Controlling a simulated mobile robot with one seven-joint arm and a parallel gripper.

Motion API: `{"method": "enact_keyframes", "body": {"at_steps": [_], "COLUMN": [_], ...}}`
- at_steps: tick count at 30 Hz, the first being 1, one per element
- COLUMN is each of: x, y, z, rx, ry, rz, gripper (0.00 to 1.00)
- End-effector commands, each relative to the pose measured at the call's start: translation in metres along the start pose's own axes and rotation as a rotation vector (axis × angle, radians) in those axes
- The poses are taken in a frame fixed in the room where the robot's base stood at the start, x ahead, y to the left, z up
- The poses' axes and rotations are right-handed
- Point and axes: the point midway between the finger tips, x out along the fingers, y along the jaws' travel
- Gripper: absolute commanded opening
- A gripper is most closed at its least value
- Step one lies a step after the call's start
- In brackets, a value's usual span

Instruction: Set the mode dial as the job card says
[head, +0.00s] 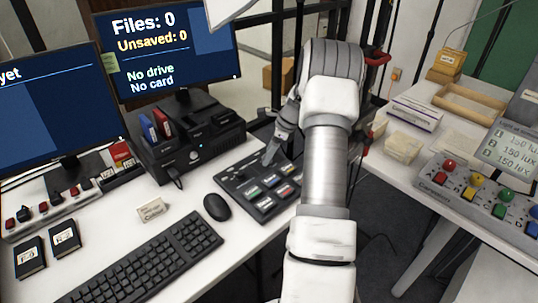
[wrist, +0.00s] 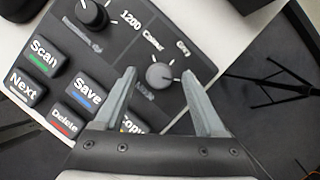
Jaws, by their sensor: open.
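The dark control panel (head: 237,181) lies on the white desk, left of my arm. In the wrist view the grey mode dial (wrist: 163,75) sits near the panel's edge, with "Colour" and "Grey" printed above it. Its exact setting is hard to make out. My gripper (wrist: 159,74) is open, one finger appearing on each side of the dial; contact cannot be told. In the head view my gripper (head: 273,148) is over the panel's back right. A small card (head: 153,208) stands by the mouse; its text is small, seemingly ending in "Colour".
A black dial (wrist: 93,14) and several labelled keys, including Save (wrist: 86,93), are close to my gripper. A mouse (head: 217,207) and keyboard (head: 145,262) lie left of the panel. A black scanner-like unit (head: 190,147) stands behind. A second table (head: 385,157) is at right.

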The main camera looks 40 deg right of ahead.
Motion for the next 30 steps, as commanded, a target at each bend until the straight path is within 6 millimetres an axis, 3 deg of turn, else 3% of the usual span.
{"method": "enact_keyframes", "body": {"at_steps": [9,21,30], "x": [0.003,0.0027,0.0022], "y": [-0.0001,0.0,-0.0001], "z": [0.0003,0.0002,0.0004], "rx": [-0.001,-0.001,-0.015], "ry": [0.0,0.0,0.0], "rz": [0.0,0.0,0.006], "gripper": [0.72,0.02,0.0]}}
